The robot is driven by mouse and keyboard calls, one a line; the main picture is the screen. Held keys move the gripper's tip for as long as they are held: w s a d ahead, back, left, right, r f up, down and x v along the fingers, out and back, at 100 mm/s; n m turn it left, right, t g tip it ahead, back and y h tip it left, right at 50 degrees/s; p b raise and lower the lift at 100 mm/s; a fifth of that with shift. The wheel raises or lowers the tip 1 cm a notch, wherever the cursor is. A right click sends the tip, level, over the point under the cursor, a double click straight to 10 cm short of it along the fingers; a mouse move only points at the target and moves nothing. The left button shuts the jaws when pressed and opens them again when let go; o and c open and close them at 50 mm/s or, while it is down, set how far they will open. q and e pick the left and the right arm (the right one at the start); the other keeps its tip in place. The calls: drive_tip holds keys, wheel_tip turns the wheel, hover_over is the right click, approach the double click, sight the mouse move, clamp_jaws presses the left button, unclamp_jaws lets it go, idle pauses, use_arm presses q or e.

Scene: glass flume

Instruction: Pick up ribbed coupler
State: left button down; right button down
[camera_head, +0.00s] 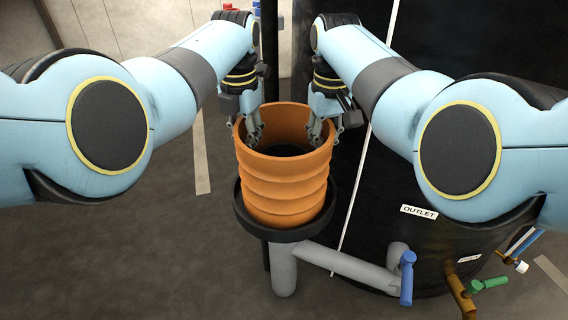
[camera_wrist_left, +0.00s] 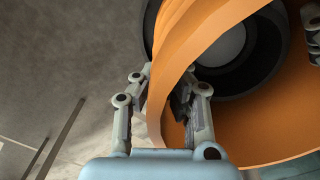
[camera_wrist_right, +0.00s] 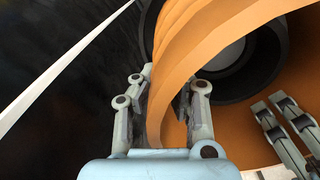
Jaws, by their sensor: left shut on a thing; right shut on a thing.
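The ribbed coupler (camera_head: 284,187) is a wide orange ribbed ring, open at the top. It stands upright at the round black tray (camera_head: 262,228); whether it touches the tray's floor is hidden. My left gripper (camera_head: 254,136) is shut on the left side of the coupler's wall. In the left wrist view one finger is outside and one inside the orange wall (camera_wrist_left: 172,75). My right gripper (camera_head: 325,133) is shut on the right side of the wall. The right wrist view shows its fingers on both sides of the orange wall (camera_wrist_right: 172,85).
A large black tank (camera_head: 385,200) with an OUTLET label (camera_head: 419,212) stands close on the right. A grey pipe (camera_head: 340,264) with a blue valve handle (camera_head: 407,275) runs below the tray. Brown and green valve parts (camera_head: 488,284) sit lower right. Floor on the left is clear.

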use_arm(q)
drive_tip(key=shift+r, duration=0.15)
use_arm(e)
drive_tip(key=shift+r, duration=0.15)
